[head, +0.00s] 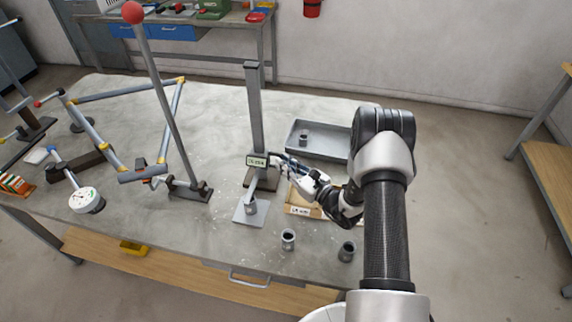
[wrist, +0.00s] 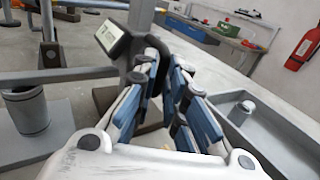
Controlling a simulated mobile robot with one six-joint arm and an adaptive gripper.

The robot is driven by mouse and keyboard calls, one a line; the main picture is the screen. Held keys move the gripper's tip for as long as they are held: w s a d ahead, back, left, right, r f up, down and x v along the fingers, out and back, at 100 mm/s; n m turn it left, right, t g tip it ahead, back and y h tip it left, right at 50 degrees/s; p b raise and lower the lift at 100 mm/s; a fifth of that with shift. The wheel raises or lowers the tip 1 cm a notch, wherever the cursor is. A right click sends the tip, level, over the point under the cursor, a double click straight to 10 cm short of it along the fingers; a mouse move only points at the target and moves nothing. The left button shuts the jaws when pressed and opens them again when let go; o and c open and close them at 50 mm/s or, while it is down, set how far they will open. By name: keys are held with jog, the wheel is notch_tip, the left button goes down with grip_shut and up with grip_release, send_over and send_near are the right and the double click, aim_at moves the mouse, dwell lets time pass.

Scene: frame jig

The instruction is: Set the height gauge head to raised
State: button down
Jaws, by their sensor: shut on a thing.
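The height gauge stands on the table, with an upright grey column (head: 256,110) on a dark base. Its head (head: 257,160), a block with a small display, sits low on the column. In the wrist view the head (wrist: 112,40) is just beyond the fingers, to the left. A grey bar (wrist: 60,76) reaches from it over a grey cylinder (wrist: 28,110). My gripper (head: 277,160) is at the right side of the head, its blue-padded fingers (wrist: 165,70) closed on the head's side.
A grey tray (head: 325,153) holding a small cylinder lies right of the gauge. A shallow labelled box (head: 300,209) sits under my gripper. Two cylinders (head: 288,239) (head: 346,251) stand near the front edge. A red-knobbed linkage (head: 155,85) stands left. Space above the head is clear.

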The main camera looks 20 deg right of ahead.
notch_tip(320, 180, up, 23)
jog(key=p, duration=1.1)
jog(key=shift+r+p, duration=0.2)
jog(key=shift+p, duration=0.1)
jog(key=shift+d, duration=0.1)
jog(key=c, duration=1.8)
grip_release()
jog(key=shift+w+f, duration=0.1)
jog(key=shift+o, duration=0.6)
jog(key=v, duration=1.2)
